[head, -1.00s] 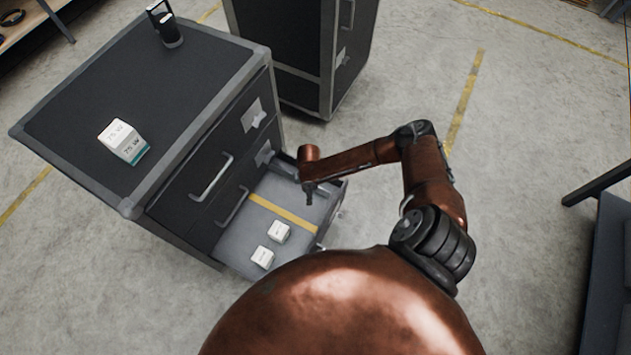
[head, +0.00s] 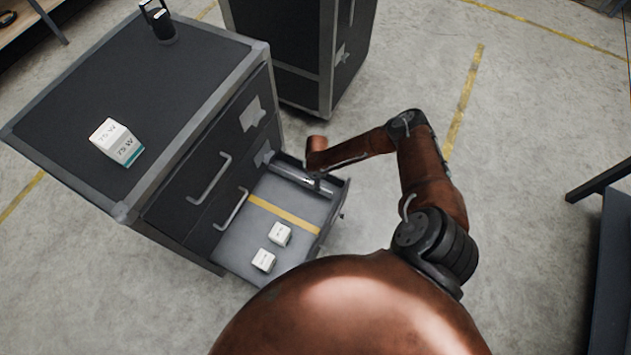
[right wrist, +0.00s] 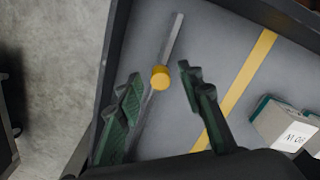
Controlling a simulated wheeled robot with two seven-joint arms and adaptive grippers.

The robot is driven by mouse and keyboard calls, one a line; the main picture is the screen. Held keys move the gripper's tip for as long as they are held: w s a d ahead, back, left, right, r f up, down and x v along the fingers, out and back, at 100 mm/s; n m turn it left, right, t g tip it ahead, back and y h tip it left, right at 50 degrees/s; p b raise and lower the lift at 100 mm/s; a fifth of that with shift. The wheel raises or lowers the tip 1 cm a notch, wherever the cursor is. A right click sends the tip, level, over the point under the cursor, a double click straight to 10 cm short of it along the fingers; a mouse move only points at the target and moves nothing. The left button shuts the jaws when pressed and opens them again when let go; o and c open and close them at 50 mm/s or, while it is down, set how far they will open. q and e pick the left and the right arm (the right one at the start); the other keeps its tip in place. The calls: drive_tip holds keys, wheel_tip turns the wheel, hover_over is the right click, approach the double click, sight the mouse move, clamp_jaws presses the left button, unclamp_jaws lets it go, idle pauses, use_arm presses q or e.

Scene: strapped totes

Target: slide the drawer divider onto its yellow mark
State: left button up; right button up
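The drawer (head: 232,248) is pulled open. A yellow mark (head: 284,214) crosses its floor and also shows in the right wrist view (right wrist: 247,78). The divider (head: 290,174) is a thin grey bar near the drawer's far side wall, apart from the mark and roughly parallel to it. In the right wrist view the divider (right wrist: 171,42) carries a round yellow knob (right wrist: 160,77). My right gripper (right wrist: 158,88) is open, with one green-padded finger on each side of the knob and gaps visible. In the head view my right gripper (head: 316,184) is over the divider. My left gripper is not in view.
Two small white boxes (head: 280,234) (head: 264,260) lie in the drawer on the other side of the mark. A larger white box (head: 117,142) and a black device (head: 161,24) stand on the cabinet top (head: 130,90). Another black cabinet (head: 296,50) stands behind.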

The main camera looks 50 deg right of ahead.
drive_tip(key=shift+c, duration=0.4)
clamp_jaws()
idle(0.4)
